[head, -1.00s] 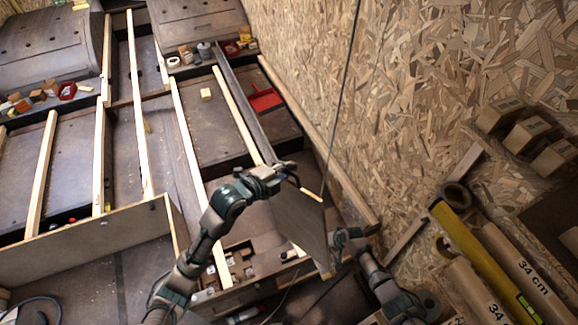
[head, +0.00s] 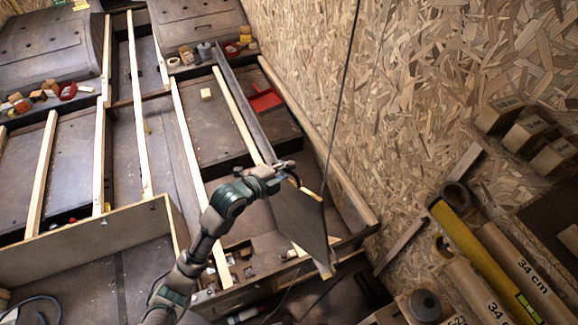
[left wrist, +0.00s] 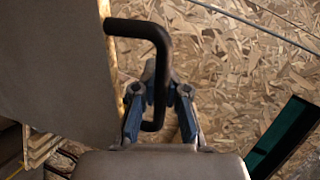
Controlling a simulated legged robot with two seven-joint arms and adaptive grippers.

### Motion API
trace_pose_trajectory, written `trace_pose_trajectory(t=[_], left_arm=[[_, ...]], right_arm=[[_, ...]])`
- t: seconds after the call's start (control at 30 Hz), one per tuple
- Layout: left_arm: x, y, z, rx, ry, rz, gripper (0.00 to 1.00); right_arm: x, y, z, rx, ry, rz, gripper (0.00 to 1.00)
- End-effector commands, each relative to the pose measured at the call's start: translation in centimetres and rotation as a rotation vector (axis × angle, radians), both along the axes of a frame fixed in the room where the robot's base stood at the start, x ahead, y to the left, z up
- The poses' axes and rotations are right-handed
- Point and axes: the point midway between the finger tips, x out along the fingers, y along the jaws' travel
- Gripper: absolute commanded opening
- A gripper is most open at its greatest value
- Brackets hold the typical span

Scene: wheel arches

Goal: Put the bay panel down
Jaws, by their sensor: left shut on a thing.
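The bay panel (head: 300,225) is a flat grey-brown board with a pale wood edge. It hangs tilted over the right end of the framed floor bays in the head view. My left gripper (head: 286,172) is at its upper edge. In the left wrist view the panel (left wrist: 55,75) fills the left side, and its black bent handle (left wrist: 155,30) passes between the fingers of my left gripper (left wrist: 160,98), which is shut on it. Whether the panel's lower edge touches anything is unclear. My right gripper is out of view.
Pale wooden battens (head: 190,150) divide the floor bays. A chipboard wall (head: 420,110) rises on the right. A yellow level (head: 475,255) and cardboard tubes (head: 530,280) lie at lower right. A red dustpan (head: 264,99) lies in a far bay. A cable (head: 345,90) crosses the view.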

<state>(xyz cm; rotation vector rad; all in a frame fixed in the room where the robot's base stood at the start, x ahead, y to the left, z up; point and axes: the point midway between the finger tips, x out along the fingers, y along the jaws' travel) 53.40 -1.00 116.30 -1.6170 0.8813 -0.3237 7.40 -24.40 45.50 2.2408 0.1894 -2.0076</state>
Motion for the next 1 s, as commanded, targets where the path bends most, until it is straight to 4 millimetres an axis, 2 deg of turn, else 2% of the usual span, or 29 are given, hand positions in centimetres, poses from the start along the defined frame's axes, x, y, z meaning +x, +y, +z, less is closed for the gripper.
trace_pose_trajectory(t=[0.03,0.2,0.47,0.63,0.77,1.0], left_arm=[[0.0,0.0,0.3,-0.005,-0.004,0.0,0.0],[0.0,0.0,0.2,-0.004,-0.004,-0.001,0.0],[0.0,0.0,0.2,-0.005,-0.003,0.003,0.0],[-0.1,0.9,-0.5,-0.007,0.0,0.051,0.0],[-0.2,2.7,-1.7,-0.007,0.001,0.138,0.0],[-1.1,8.4,-5.1,-0.006,0.005,0.375,0.0]], right_arm=[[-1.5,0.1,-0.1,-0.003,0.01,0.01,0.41],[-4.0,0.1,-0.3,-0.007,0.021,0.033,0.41],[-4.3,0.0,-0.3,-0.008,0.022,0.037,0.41],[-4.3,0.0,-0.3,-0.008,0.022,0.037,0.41],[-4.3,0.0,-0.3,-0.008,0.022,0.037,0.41],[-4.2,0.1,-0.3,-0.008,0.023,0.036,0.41]])
